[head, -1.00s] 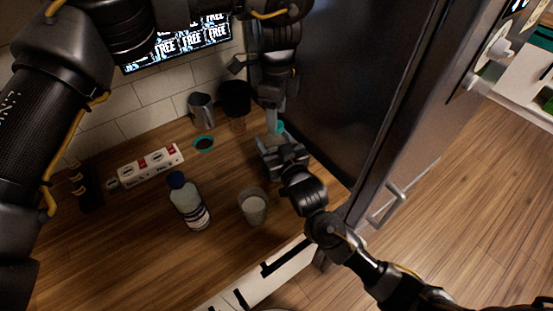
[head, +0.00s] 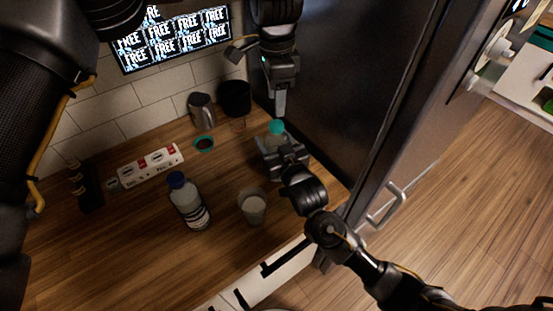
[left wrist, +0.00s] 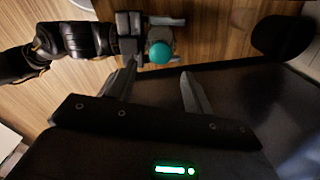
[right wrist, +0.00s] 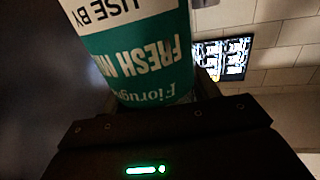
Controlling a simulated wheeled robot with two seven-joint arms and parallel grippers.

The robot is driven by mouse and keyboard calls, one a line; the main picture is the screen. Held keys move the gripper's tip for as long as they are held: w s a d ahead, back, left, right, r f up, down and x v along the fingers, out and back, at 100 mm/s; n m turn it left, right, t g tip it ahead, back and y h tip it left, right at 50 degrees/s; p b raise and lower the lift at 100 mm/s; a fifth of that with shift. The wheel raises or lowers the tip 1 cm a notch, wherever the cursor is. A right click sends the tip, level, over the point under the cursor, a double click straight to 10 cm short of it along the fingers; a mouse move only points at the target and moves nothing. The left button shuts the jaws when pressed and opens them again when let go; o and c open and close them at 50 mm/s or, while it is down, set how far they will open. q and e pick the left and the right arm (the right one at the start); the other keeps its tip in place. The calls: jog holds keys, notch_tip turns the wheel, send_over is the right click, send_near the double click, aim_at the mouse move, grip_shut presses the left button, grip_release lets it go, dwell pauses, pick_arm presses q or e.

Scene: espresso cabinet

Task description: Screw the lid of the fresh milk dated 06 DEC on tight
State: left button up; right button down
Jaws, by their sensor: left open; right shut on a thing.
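The fresh milk bottle (right wrist: 140,55) has a teal and white label reading "FRESH MI" and "USE BY" in the right wrist view; no date shows. Its teal lid (head: 276,127) sits at the bottle's top in the head view and also shows in the left wrist view (left wrist: 160,52). I cannot tell how tight it is. My right gripper (head: 280,152) is shut on the bottle, near the counter's right side. My left gripper (head: 279,103) is open and empty above the lid, apart from it; its two spread fingers (left wrist: 157,88) show in the left wrist view.
A blue-capped bottle (head: 190,203) and a glass of white liquid (head: 252,207) stand on the wooden counter (head: 110,245). A power strip (head: 148,166), a metal pitcher (head: 201,112) and a black container (head: 235,98) are behind. A dark cabinet (head: 350,80) rises close on the right.

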aim_at(277, 124)
pick_arm(q)
jog(key=shift+f, duration=4)
jog(key=c, duration=1)
jog(key=shift+o, duration=0.2)
jog(key=m, duration=1)
jog(key=shift+m, duration=0.3)
jog(key=m, duration=0.4)
jog(key=shift+f+m, duration=0.1)
jog(key=shift+m, duration=0.3)
jog(key=m, duration=0.6)
